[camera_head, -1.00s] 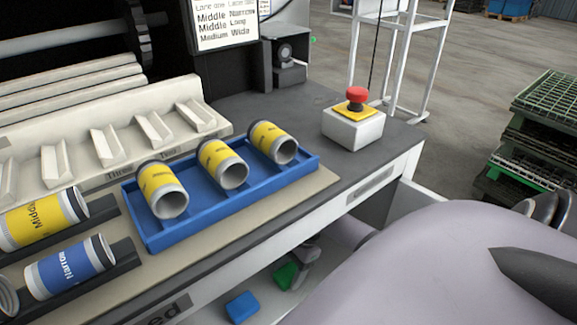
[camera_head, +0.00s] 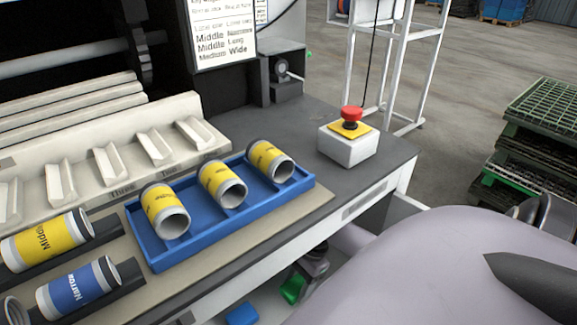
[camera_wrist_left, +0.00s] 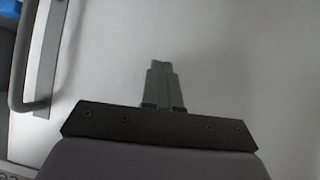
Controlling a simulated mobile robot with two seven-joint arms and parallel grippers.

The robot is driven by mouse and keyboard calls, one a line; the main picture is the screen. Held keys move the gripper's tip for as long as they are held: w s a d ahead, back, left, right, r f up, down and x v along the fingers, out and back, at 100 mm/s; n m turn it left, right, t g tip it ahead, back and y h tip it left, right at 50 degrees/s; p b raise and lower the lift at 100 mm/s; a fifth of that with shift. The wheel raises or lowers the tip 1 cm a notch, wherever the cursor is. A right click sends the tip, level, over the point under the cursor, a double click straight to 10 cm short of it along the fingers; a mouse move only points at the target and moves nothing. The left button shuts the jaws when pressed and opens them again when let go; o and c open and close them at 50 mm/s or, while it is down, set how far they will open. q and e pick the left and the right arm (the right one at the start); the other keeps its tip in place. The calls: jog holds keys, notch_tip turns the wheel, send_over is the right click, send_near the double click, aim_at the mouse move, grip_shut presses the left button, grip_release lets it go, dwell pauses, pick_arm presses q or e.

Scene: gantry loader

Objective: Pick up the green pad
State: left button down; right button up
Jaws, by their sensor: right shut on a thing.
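The green pad (camera_head: 292,288) shows low in the head view, below the workbench top. My right gripper (camera_head: 303,277) is shut on it, and the pad hangs at its lower end. The gripper is partly hidden by my own pale arm part and the bench edge. My left gripper (camera_wrist_left: 162,78) shows in the left wrist view with its two fingers together, nothing seen between them, in front of a plain pale surface.
A blue block (camera_head: 242,314) lies left of the green pad, cut by the picture's bottom edge. On the bench above stand a blue tray (camera_head: 150,245) with three yellow-banded cylinders and a red emergency button (camera_head: 351,114). The bench's front edge overhangs the pad's area.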

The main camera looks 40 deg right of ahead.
jog(key=s+a+p, duration=0.1)
jog(key=s+p, duration=0.2)
jog(key=s, duration=1.1)
jog(key=shift+s+a, duration=0.2)
jog(key=shift+a, duration=0.1)
jog(key=shift+o, duration=0.4)
jog(key=shift+a, duration=0.1)
